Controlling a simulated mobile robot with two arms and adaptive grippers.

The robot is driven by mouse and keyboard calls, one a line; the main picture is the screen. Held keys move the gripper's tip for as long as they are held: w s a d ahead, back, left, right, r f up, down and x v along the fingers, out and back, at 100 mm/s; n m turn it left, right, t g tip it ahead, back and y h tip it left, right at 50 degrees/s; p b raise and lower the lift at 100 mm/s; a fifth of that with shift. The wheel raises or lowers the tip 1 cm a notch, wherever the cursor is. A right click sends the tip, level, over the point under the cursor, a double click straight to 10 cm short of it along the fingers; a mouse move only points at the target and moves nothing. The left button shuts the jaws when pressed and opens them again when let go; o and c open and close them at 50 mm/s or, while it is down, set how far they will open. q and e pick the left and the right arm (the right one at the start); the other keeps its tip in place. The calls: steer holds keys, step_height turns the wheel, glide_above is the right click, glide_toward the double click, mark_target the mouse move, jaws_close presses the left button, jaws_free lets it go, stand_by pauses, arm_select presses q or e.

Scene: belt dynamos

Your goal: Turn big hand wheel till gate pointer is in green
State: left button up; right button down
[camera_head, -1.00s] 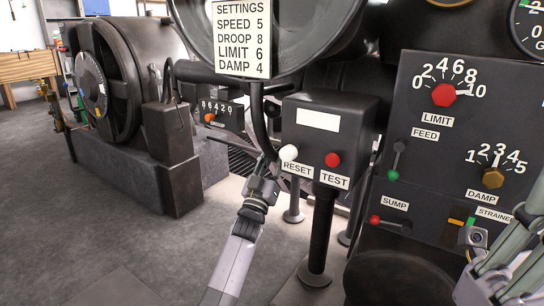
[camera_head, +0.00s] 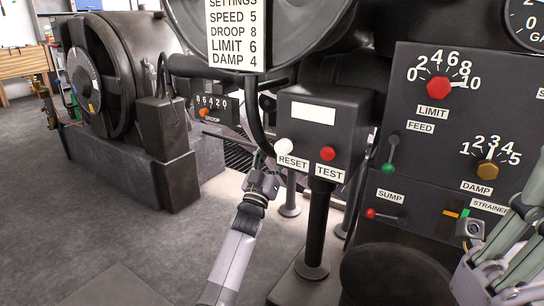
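A large dark round rim (camera_head: 290,62), cut off by the top edge, may be the big hand wheel. A white settings card (camera_head: 235,38) hangs in front of it. A round gauge (camera_head: 530,25) lettered "GA" is cut off at the top right; its pointer and any green zone are out of view. My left gripper (camera_head: 264,172) is below the rim, by the lower end of a curved black bar (camera_head: 254,112). I cannot tell whether it touches the bar or how far its fingers are closed. My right gripper (camera_head: 500,238) is partly cut off at the lower right, before the control panel.
A box with a white RESET button (camera_head: 282,146) and red TEST button (camera_head: 327,154) stands on a post close to my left gripper. The panel (camera_head: 415,160) carries LIMIT and DAMP knobs and small levers. A dynamo (camera_head: 118,75) stands left. Floor is clear at lower left.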

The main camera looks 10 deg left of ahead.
arm_select(q)
steer(key=d+v, duration=0.1)
steer(key=v, duration=1.1)
